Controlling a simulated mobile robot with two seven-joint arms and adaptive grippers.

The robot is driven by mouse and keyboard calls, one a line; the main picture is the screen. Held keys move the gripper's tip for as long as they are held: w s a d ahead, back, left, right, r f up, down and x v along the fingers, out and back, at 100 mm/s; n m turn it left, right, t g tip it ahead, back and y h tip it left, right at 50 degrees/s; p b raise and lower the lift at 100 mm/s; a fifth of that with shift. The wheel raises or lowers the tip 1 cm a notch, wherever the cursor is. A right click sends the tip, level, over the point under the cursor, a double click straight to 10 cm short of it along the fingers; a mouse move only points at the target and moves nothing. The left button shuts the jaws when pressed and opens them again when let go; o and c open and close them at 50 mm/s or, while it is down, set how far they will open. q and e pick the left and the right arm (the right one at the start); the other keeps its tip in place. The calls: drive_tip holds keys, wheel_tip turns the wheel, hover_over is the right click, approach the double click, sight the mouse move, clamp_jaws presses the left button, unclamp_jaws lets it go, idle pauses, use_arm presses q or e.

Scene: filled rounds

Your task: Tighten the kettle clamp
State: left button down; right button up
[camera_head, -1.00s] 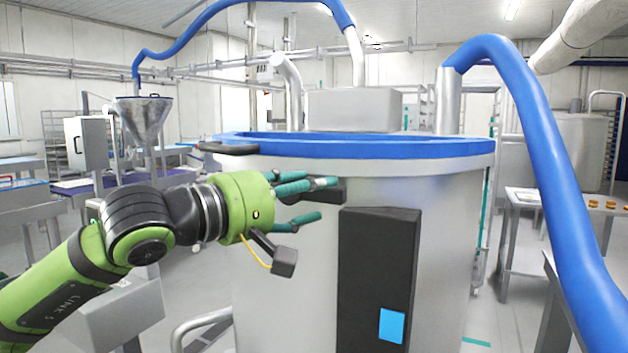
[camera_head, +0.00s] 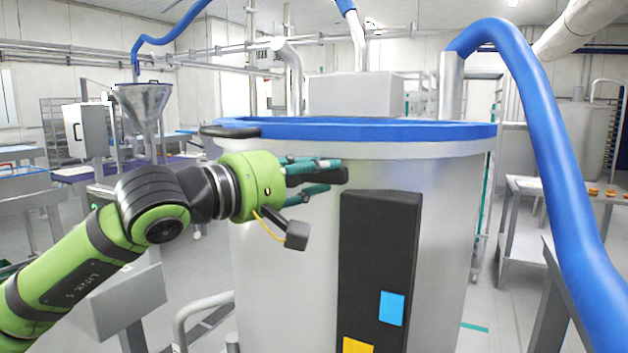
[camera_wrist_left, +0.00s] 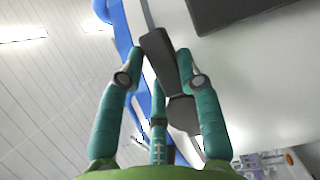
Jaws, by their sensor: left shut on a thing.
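The kettle (camera_head: 285,270) is a large steel vessel with a blue rim (camera_head: 400,131), in the middle of the head view. The kettle clamp (camera_head: 341,175) is a dark grey lever on its side below the rim, mostly hidden by my fingers. In the left wrist view the clamp (camera_wrist_left: 182,113) shows as a dark bar with a block behind it. My left gripper (camera_head: 328,175) comes from the left, its teal fingers shut around the lever. The fingertips (camera_wrist_left: 160,56) sit on both sides of the bar in the left wrist view. My right gripper is out of view.
A black control panel (camera_head: 375,260) with blue and yellow squares stands out from the kettle just below the clamp. A black handle (camera_head: 230,132) sits at the rim's left. A thick blue hose (camera_head: 548,150) runs down at right. A steel railing (camera_head: 190,320) stands at lower left.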

use_arm(q)
drive_tip(key=n+t+b, duration=0.1)
drive_tip(key=n+b, duration=0.1)
drive_tip(key=b, duration=0.1)
drive_tip(key=r+n+t+b, duration=0.1)
drive_tip(key=n+b, duration=0.1)
drive_tip(key=b, duration=0.2)
drive_tip(key=a+r+n+b, duration=0.1)
drive_tip(key=n+b, duration=0.2)
drive_tip(key=b, duration=0.1)
drive_tip(key=shift+w+r+t+h, duration=0.25)
drive_tip(key=shift+t+h, duration=0.15)
drive_tip(key=c, duration=1)
unclamp_jaws()
drive_tip(key=shift+o, duration=0.8)
drive_tip(key=v, duration=1.2)
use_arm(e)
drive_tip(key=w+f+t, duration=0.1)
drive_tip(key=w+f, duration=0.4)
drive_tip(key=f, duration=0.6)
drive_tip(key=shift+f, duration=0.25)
